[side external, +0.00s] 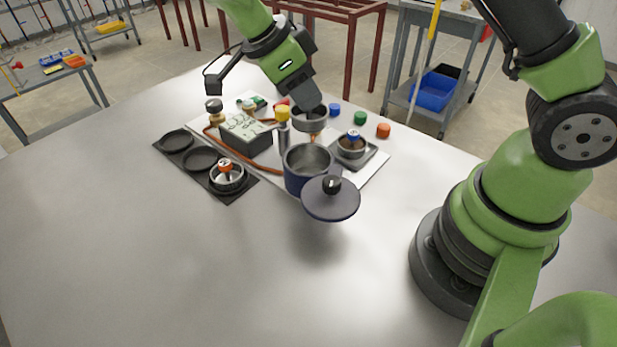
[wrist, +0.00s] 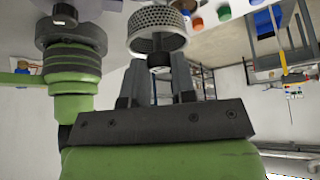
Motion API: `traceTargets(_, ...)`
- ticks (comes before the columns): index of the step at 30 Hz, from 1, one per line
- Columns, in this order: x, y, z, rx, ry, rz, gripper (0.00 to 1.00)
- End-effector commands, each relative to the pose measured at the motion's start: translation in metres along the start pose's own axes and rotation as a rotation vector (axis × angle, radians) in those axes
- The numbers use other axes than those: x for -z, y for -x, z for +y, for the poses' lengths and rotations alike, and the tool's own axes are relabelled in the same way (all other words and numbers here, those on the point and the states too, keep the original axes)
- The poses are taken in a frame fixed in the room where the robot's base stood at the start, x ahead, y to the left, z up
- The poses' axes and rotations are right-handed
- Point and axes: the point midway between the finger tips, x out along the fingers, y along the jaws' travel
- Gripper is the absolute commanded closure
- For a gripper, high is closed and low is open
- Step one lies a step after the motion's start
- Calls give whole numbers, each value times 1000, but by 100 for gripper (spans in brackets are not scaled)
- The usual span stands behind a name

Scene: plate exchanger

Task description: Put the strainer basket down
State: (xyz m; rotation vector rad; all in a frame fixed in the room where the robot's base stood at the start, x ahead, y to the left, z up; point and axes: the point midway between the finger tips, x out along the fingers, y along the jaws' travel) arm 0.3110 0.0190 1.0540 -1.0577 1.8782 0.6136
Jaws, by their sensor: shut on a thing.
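The strainer basket (wrist: 157,28), a grey perforated round cup, is held at its dark knob between the fingertips of my gripper (wrist: 158,72) in the wrist view. In the side external view the basket (side external: 309,123) hangs under my gripper (side external: 312,106), above the white board and behind the blue pot (side external: 293,178). The gripper hides part of its top. Another metal cup with an orange knob (side external: 228,178) sits on the front end of a dark mat (side external: 217,196). A metal cup with a blue knob (side external: 351,148) sits on a grey square tray (side external: 372,163).
A dark lid (side external: 331,200) with a knob is in front of the blue pot. A grey control box (side external: 247,133) and a yellow-topped cylinder (side external: 283,124) stand left of the basket. Blue, green and orange caps (side external: 360,118) lie behind. The table's left front is clear.

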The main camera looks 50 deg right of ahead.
Motion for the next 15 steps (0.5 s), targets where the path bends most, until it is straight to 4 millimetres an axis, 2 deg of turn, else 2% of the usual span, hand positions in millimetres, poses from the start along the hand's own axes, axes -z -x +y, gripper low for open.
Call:
traceTargets(3, -7, -7, 5, -88, -150, 0, 100)
traceTargets(6, -13, -16, 8, -118, -203, 2, 100)
traceTargets(12, -33, -50, 9, -125, -212, 2, 100)
traceTargets(15, -39, -60, 8, -122, -212, 0, 100)
